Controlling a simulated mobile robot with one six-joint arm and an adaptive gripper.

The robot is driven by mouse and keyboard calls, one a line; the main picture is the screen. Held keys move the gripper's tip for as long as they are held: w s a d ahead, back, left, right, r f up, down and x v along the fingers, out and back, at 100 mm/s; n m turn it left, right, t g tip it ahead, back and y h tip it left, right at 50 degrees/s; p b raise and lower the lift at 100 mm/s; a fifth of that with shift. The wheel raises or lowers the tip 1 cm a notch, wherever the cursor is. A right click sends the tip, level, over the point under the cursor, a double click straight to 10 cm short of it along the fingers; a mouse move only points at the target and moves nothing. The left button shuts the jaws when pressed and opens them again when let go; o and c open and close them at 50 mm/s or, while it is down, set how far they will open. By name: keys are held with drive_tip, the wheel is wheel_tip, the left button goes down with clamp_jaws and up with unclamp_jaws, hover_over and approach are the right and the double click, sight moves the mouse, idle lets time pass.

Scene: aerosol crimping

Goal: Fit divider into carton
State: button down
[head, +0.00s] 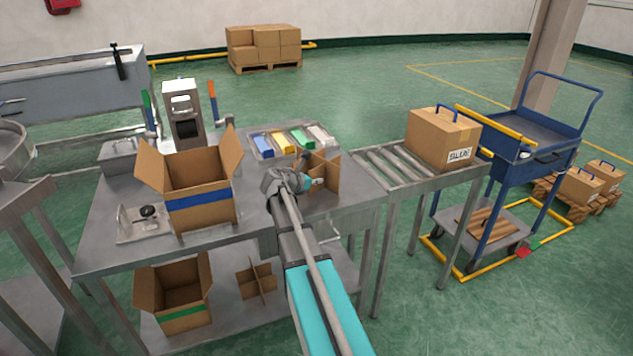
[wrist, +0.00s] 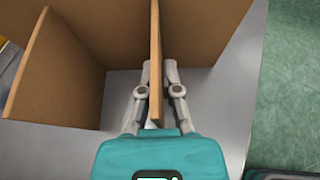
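The cardboard divider (head: 326,176) stands upright on the right part of the steel table, its panels crossing. My gripper (head: 306,184) is at its near side. In the wrist view, the fingers (wrist: 157,72) lie on both sides of one divider panel (wrist: 155,40), and the fingertips appear to press on it. The divider's lower edges look to be on the table or very close to it. The open carton (head: 198,207) with a blue band stands on the table to the left, flaps up; its floor is hidden.
Coloured bins (head: 290,141) sit behind the divider. A metal device (head: 183,115) stands behind the carton. On the lower shelf are a green-banded carton (head: 184,318) and another divider (head: 257,282). A roller conveyor (head: 393,165) with a closed box (head: 443,138) adjoins at right.

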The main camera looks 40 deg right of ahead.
drive_tip(key=shift+f, duration=0.15)
drive_tip(key=c, duration=0.8)
unclamp_jaws()
drive_tip(key=shift+r, duration=0.2)
drive_tip(key=shift+a+r, duration=0.1)
drive_tip(key=shift+a, duration=0.05)
drive_tip(key=p+v, duration=0.4)
drive_tip(key=v, duration=0.7)
drive_tip(key=shift+a+r+p, duration=0.15)
drive_tip(key=shift+a+p, duration=0.2)
drive_tip(key=shift+s, duration=0.1)
